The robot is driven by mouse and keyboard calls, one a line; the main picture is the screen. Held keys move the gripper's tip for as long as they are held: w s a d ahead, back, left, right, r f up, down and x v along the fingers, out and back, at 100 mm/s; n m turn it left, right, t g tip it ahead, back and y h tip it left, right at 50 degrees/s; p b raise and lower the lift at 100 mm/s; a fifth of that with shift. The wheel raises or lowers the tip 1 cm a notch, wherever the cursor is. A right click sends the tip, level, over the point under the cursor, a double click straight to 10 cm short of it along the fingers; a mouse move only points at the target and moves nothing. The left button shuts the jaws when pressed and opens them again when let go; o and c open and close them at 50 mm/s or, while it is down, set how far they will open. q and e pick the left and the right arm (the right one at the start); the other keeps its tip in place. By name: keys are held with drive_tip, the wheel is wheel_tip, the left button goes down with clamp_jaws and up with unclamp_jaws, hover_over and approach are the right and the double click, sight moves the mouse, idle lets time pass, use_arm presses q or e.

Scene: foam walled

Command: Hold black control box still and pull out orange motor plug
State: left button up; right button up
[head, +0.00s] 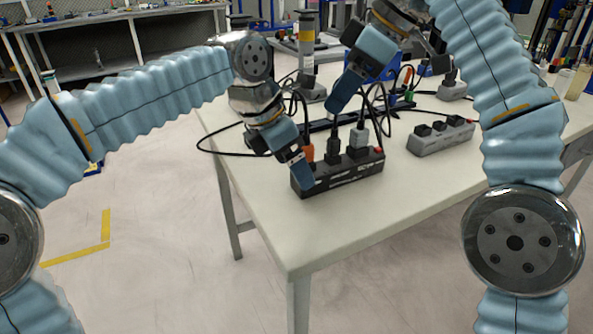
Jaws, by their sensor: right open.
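The black control box (345,177) lies on the white table near its front left edge. Several plugs stand in its top. The orange motor plug (309,153) is at its left end, partly hidden by my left gripper. My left gripper (304,174) is at the box's left end, with one blue finger against the near side. Its other finger is hidden, so I cannot tell whether it is closed on the box. My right gripper (341,92) is open and empty, pointing down above the box, up and to the right of the orange plug.
A black plug (333,149) and a grey plug (358,139) stand beside the orange one, with black cables looping behind. A grey power strip (441,138) lies to the right. A grey post (306,45) stands behind. The table front (330,228) is clear.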

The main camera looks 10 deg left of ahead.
use_arm(q)
drive_tip(key=shift+x, duration=1.55)
drive_tip(key=shift+c, duration=0.3)
drive_tip(key=c, duration=1.2)
use_arm(e)
drive_tip(key=shift+c, duration=1)
drive_tip(key=shift+s+r+m, duration=0.15)
drive_tip(key=shift+s+m, duration=0.05)
drive_tip(key=shift+m, duration=0.1)
drive_tip(key=shift+c, duration=0.9)
drive_tip(key=s+r+m+t+h, duration=0.1)
drive_tip(key=s+r+m+t, duration=0.2)
drive_tip(key=m, duration=0.7)
hover_over(309, 145)
drive_tip(key=shift+t+h, duration=0.3)
drive_tip(key=shift+t, duration=0.1)
wheel_tip(309, 145, down, 9)
drive_tip(key=shift+r, duration=0.1)
